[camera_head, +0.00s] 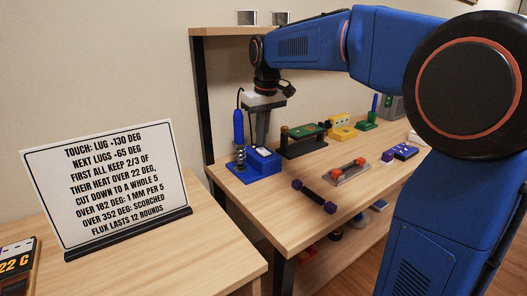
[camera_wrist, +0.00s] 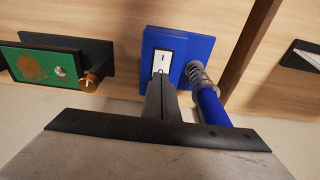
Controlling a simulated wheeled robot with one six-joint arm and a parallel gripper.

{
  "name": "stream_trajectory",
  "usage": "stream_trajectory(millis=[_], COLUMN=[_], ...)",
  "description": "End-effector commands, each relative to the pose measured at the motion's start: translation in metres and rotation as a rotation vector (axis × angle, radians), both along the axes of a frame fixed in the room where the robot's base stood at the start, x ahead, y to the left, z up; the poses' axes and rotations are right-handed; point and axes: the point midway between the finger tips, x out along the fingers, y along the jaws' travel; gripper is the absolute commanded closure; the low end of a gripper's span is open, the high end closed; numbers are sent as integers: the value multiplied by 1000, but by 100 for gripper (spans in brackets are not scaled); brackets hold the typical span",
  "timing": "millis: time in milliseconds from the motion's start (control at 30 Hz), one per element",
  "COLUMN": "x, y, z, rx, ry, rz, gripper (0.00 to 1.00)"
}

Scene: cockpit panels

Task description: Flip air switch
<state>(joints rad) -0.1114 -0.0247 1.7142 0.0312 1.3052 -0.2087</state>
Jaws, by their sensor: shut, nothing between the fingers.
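A blue box (camera_wrist: 196,50) shows in the wrist view with a white rocker switch (camera_wrist: 166,48) on its face, bearing a dark line mark. My gripper (camera_wrist: 162,82) is shut and empty, its fingertips at the lower edge of the switch. I cannot tell whether they touch it. In the head view the blue box (camera_head: 265,162) stands at the table's left end, with my gripper (camera_head: 261,143) pointing down just above it. The fingers hide the lower part of the switch.
A blue-handled iron (camera_head: 238,127) stands in a coil holder close beside the box. A green board in a stand (camera_head: 303,138) is to the right. A text sign (camera_head: 110,185) stands on the nearer left table (camera_head: 215,255). A dark bar with purple ends (camera_head: 314,195) lies in front.

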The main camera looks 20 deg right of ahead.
Motion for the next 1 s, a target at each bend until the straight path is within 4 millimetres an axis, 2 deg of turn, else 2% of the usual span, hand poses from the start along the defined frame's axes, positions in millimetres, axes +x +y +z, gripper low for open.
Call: stream_trajectory(millis=[1000], x=[0], y=[0], z=[-6], rx=[0], ry=[0], rz=[0], gripper=[100])
